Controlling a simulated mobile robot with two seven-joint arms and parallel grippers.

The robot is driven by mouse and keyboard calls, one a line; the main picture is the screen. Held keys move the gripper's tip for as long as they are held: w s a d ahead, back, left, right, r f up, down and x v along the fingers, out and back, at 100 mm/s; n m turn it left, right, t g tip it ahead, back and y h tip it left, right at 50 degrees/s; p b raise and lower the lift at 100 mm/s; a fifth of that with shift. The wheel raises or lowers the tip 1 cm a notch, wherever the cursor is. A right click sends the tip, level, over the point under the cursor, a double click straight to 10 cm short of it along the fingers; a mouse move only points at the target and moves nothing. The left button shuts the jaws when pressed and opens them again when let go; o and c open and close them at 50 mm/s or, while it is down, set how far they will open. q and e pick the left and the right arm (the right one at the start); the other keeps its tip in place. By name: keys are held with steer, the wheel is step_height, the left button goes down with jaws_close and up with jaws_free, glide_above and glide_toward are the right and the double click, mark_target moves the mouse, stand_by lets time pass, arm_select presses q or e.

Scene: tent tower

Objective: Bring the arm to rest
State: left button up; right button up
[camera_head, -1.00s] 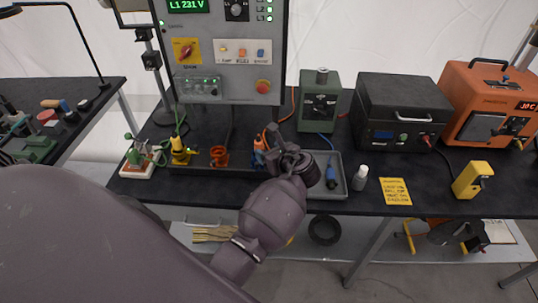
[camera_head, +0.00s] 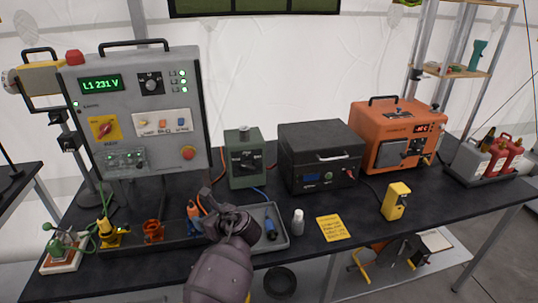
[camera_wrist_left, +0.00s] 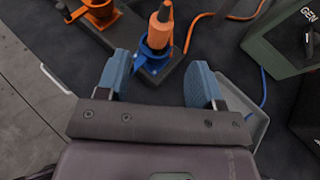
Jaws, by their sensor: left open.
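My left gripper (camera_head: 222,205) is over the front of the black table in the head view, near the left end of a grey tray (camera_head: 284,241). In the left wrist view its two blue fingers (camera_wrist_left: 165,82) are apart with nothing held between them. An orange plug standing in a blue holder (camera_wrist_left: 157,42) is just beyond the fingertips, apart from them as far as I can tell. My right gripper is in neither view.
A grey panel (camera_head: 140,112) with lit readouts stands at the back left. Beside it are a green box (camera_head: 244,164), a black box (camera_head: 322,157) and an orange box (camera_head: 398,138). A white bottle (camera_head: 298,222), yellow note (camera_head: 333,228) and yellow device (camera_head: 396,201) are to the right.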

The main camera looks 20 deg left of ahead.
arm_select(q)
steer(key=w+d+r+n+t+h, duration=0.2)
steer(key=w+d+n+t+h, duration=0.3)
steer(key=n, duration=0.4)
steer(key=s+d+f+n+t+h, duration=0.2)
steer(key=s+d+n+t+h, duration=0.15)
steer(key=n, duration=0.35)
steer(key=s+f+n+h+b, duration=0.1)
steer(key=s+f+n, duration=0.1)
steer(key=s+f, duration=0.3)
steer(key=s+a+f+n+g+h+b, duration=0.1)
steer(key=s+f, duration=0.4)
steer(key=s, duration=0.7)
steer(key=s+f+n+g+h+b, duration=0.1)
steer(key=s+f, duration=0.3)
steer(key=s, duration=0.5)
steer(key=shift+s+a+f+n+h, duration=0.25)
steer(key=shift+f+n+h, duration=0.2)
steer(key=shift+n, duration=0.35)
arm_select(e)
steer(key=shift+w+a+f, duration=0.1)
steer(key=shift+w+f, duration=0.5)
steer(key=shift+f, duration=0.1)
